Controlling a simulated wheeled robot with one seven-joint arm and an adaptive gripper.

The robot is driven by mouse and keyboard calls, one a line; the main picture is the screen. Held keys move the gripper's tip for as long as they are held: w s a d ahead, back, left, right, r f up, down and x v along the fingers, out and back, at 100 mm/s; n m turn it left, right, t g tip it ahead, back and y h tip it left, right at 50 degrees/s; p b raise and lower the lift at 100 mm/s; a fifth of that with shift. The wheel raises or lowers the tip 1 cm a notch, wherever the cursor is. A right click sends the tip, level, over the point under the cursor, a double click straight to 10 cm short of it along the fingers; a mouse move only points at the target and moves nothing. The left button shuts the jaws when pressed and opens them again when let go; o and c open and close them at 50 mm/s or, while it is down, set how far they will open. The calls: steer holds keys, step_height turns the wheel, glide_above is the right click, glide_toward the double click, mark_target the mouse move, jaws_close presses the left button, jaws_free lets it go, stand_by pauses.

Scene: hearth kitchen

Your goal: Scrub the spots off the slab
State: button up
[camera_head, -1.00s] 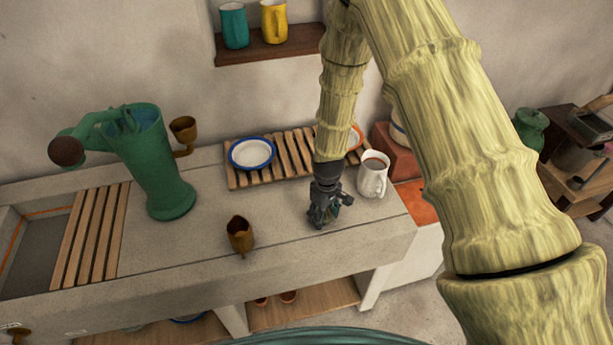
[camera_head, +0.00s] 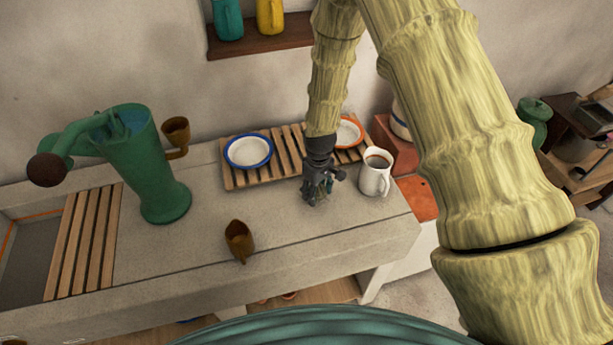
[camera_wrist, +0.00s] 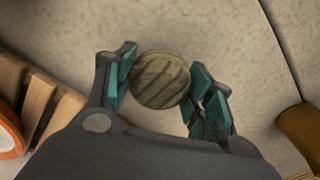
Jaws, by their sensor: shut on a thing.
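The slab (camera_head: 290,228) is a grey stone counter top. My gripper (camera_head: 316,196) is low over its right part, left of the white mug. In the wrist view, its teal-padded fingers are shut on a round, brownish-green scrubber (camera_wrist: 160,80) with dark stripes. The scrubber is at or close to the slab surface; contact cannot be told. The slab also shows in the wrist view (camera_wrist: 225,45). I can make out no clear spots on it; the area under the scrubber and gripper is hidden.
A white mug (camera_head: 375,173) stands close on the right. A wooden rack (camera_head: 240,181) with a blue-rimmed plate (camera_head: 248,151) and an orange-rimmed plate (camera_head: 346,132) lies behind.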

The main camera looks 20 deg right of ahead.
steer(key=shift+s+r+p, duration=0.2)
steer(key=shift+r+p, duration=0.05)
steer(key=shift+r, duration=0.4)
steer(key=shift+s+r+p, duration=0.15)
steer(key=shift+r+p, duration=0.05)
steer(key=shift+r, duration=0.4)
steer(key=shift+w+d+r+p, duration=0.1)
steer(key=shift+w+r+p, duration=0.15)
steer(key=shift+r+p, duration=0.55)
steer(key=shift+s+r+p, duration=0.1)
steer(key=shift+r+p, duration=0.25)
steer(key=shift+r, duration=0.8)
